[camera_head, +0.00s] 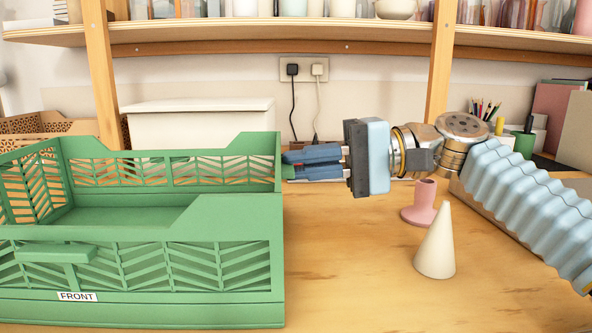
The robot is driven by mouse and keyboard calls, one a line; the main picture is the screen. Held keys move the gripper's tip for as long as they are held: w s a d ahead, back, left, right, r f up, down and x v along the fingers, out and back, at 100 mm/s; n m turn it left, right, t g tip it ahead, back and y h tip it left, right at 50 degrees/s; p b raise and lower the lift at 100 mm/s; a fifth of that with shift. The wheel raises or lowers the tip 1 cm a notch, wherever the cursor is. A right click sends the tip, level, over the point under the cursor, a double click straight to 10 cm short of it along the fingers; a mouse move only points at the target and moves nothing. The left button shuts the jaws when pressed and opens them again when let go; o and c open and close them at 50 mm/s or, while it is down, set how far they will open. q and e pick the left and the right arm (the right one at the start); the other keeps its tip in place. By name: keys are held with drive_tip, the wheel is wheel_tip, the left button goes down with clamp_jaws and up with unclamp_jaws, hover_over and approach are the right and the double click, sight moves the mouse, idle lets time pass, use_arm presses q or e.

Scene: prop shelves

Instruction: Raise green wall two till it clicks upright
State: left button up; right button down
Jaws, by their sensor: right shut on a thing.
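A green folding crate (140,308) with slatted walls stands on the table at the left, its FRONT label (77,297) facing me. Its left wall (30,187), back wall (170,170) and front wall (145,265) stand up. The right side is seen nearly edge-on, so the angle of green wall two (289,172) there is hard to tell. My right gripper (293,164) comes from the right, level, at the crate's right side; its dark fingers are shut on a small visible green edge, seemingly of this wall. My left gripper is out of view.
A cream cone (436,245) and a pink holder (420,203) stand under and in front of my right arm. A white box (200,122) stands behind the crate. A shelf (270,32) runs overhead.

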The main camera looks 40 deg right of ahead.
drive_tip(key=shift+f, duration=0.4)
drive_tip(key=c, duration=1.2)
unclamp_jaws()
drive_tip(key=shift+r, duration=0.1)
drive_tip(key=p+v, duration=0.2)
drive_tip(key=v, duration=1.2)
drive_tip(key=shift+w+r, duration=0.1)
drive_tip(key=shift+w, duration=0.05)
